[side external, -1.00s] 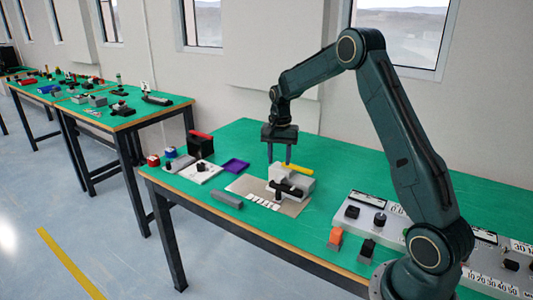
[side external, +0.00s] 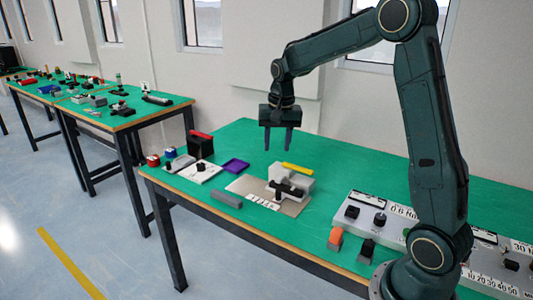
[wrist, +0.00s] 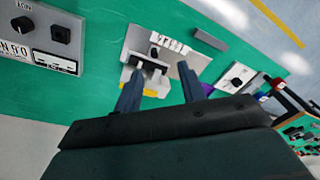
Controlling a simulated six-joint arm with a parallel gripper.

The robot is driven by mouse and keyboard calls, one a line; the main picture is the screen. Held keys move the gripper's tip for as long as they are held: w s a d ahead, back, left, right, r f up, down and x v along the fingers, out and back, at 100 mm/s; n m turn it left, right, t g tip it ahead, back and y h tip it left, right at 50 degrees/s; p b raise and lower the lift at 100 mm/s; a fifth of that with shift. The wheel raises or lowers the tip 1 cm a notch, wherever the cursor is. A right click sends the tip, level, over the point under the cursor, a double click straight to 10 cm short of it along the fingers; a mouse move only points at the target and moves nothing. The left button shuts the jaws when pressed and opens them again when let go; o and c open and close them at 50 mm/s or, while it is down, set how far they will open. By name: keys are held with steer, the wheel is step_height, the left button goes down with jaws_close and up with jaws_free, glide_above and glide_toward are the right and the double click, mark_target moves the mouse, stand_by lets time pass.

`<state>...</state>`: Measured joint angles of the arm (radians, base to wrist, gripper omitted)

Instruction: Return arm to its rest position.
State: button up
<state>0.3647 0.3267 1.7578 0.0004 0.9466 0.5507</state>
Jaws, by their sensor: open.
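My gripper (side external: 278,141) hangs above the green table, fingers pointing down, open and empty. It is apart from everything below it. In the wrist view its two fingers (wrist: 163,97) are spread, with a grey and black device between and beyond them. That device (side external: 290,183) stands on a beige plate (side external: 293,208) on the table, with a yellow bar (side external: 298,168) at its back. My arm is bent high over the right side of the table.
A purple tray (side external: 236,166), a white panel (side external: 200,172), a black box with a red top (side external: 200,146) and a grey bar (side external: 227,199) lie to the left. Control boxes (side external: 375,220) with knobs sit at the right. The air around my gripper is clear.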

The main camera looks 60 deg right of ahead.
steer(key=s+a+r+n+t, duration=0.2)
steer(key=s+a+r+n, duration=0.25)
steer(key=s+a, duration=0.35)
steer(key=s+a+r+n+t, duration=0.1)
steer(key=s+a+r+n, duration=0.2)
steer(key=s+a+r, duration=0.45)
steer(key=s+f+n+t, duration=0.1)
steer(key=s+f+n, duration=0.2)
steer(key=s, duration=0.6)
steer(key=shift+a+f, duration=0.35)
steer(key=shift+f, duration=0.45)
steer(key=shift+c, duration=0.4)
